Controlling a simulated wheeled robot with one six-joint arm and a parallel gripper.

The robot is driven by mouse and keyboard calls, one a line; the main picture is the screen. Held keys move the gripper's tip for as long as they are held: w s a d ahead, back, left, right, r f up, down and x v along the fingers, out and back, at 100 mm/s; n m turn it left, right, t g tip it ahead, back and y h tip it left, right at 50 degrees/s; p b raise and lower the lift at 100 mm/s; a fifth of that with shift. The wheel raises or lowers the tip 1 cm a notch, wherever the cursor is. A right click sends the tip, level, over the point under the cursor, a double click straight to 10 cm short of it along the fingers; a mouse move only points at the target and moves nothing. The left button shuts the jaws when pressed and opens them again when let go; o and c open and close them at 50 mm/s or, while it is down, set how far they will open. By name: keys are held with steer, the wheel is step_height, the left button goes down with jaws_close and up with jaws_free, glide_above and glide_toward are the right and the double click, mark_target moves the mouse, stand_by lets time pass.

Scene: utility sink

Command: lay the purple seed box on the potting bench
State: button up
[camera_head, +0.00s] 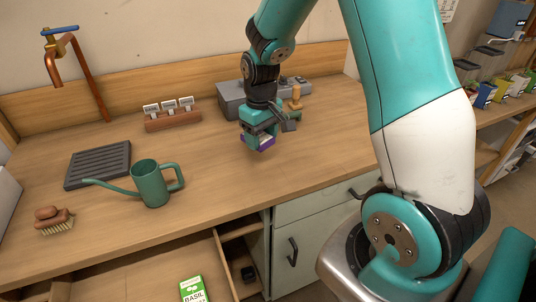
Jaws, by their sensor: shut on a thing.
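The purple seed box (258,145) is in my gripper (265,134), in the middle of the head view. My gripper points down and is shut on the box. Only the lower part of the box shows, with a pale patch on it; the fingers hide the rest. The box appears to be over the wooden bench top (215,160), toward its front right part. I cannot tell whether there is a gap between the box and the wood.
A green watering can (151,184) stands left of my gripper. A grey slatted tray (98,164), a brush (54,221), a label rack (172,119) and a grey case (233,99) are also on the bench. A drawer below holds a green basil packet (193,290).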

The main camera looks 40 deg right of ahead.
mark_target(262, 166)
step_height(262, 166, down, 8)
steer(key=shift+r, duration=0.2)
steer(key=shift+f, duration=0.15)
steer(key=o, duration=0.9)
